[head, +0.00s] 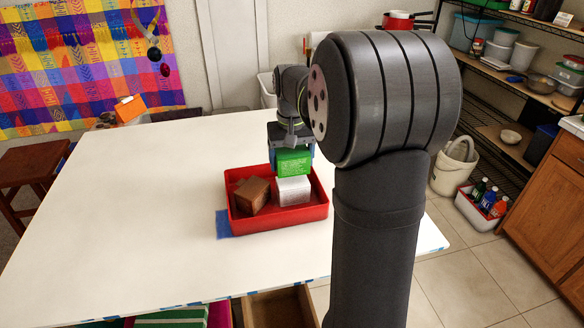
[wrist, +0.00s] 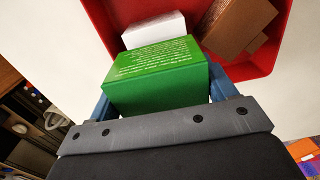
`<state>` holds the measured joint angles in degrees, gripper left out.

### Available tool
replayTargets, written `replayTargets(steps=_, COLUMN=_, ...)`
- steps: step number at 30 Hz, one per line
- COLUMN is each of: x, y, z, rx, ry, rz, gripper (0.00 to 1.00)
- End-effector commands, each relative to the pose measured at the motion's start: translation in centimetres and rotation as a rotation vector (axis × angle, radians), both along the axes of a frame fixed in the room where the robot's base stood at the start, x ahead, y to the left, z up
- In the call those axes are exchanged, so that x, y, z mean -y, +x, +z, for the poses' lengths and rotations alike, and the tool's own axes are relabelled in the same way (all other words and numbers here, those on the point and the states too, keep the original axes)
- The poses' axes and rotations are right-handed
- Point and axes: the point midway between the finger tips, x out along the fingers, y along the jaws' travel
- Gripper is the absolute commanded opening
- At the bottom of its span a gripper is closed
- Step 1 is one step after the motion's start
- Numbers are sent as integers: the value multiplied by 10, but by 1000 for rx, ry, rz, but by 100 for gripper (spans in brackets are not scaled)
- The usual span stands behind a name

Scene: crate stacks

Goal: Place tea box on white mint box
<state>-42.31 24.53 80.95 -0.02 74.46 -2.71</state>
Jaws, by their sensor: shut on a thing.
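A green box with pale print, the tea box (head: 293,162), is held between the blue fingers of my gripper (head: 291,158). It also shows in the wrist view (wrist: 155,85), with a finger on each side. The white mint box (head: 294,190) sits in the red crate, directly below the green box in the head view. In the wrist view the white box (wrist: 153,30) shows just beyond the green box, partly hidden by it. I cannot tell whether the two boxes touch.
The red crate (head: 284,219) stands on the white table (head: 130,220), on a blue patch (head: 223,222). A brown box (head: 252,195) lies in the crate, left of the white box. The table's left side is clear.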

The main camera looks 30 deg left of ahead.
Motion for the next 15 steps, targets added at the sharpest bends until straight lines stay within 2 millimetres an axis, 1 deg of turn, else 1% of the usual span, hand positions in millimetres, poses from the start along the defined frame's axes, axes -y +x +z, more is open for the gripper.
replayTargets(steps=3, x=1, y=0, z=-20, rx=-4, ry=-4, rz=0, gripper=52)
replayTargets(steps=6, x=1, y=0, z=-29, rx=-1, ry=-1, rz=0, gripper=52)
replayTargets(steps=15, x=1, y=0, z=-31, rx=-1, ry=-1, rz=0, gripper=52)
